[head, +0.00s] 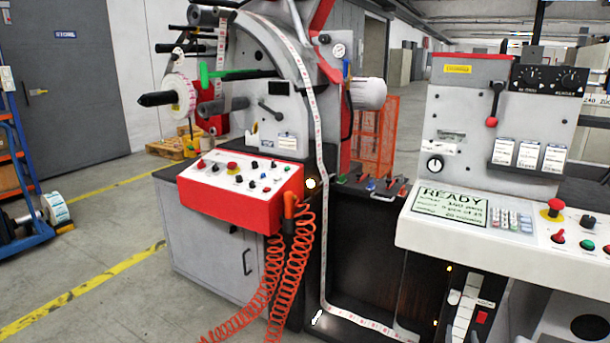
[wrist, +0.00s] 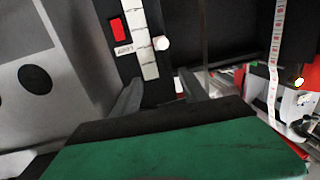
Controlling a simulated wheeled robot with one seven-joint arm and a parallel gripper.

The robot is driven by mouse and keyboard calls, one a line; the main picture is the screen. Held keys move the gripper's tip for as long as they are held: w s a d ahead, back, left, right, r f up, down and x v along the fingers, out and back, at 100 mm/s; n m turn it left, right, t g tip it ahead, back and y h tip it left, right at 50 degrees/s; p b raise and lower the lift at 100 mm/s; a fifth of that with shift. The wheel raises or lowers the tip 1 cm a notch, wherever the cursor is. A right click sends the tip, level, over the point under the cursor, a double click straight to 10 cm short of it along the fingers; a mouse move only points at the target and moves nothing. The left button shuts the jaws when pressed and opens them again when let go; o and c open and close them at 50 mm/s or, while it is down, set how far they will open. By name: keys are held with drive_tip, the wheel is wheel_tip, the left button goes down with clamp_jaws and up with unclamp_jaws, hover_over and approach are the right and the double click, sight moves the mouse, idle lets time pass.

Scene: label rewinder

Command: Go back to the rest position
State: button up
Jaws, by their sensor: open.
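The two grey fingers of my gripper (wrist: 157,78) stand apart in the wrist view, with nothing between them. A green and black block fills the bottom of that view and covers the finger bases. My gripper does not show in the head view. No rest position is marked in either view.
The label rewinder (head: 270,90) stands in the middle of the head view, with a red control panel (head: 240,190) and orange coiled hose (head: 275,275). A console (head: 500,230) reading READY stands at right. A printed label web (head: 322,210) runs between them.

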drive_tip(key=w+a+r+n+g+y+p, duration=0.25)
drive_tip(key=a+r+y+p, duration=0.25)
drive_tip(key=a+r, duration=0.55)
drive_tip(key=w+a+r+n+g+y+p, duration=0.1)
drive_tip(key=w+a+r+n+y+p, duration=0.3)
drive_tip(key=a+r, duration=0.7)
drive_tip(key=s+a+r+g+p, duration=0.3)
drive_tip(key=s+a+r+p, duration=0.1)
drive_tip(key=s, duration=0.6)
drive_tip(key=s+a+r+m+g+p, duration=0.1)
drive_tip(key=s+a+r+g+p, duration=0.2)
drive_tip(key=s+r, duration=0.3)
drive_tip(key=s+a+r+g+h+p, duration=0.1)
drive_tip(key=s+a+r+g+p, duration=0.2)
drive_tip(key=s, duration=1.1)
drive_tip(key=a+r+p, duration=0.1)
drive_tip(key=a+r, duration=0.2)
drive_tip(key=shift+p, duration=0.35)
drive_tip(key=shift+s+r, duration=0.1)
drive_tip(key=shift+r, duration=0.05)
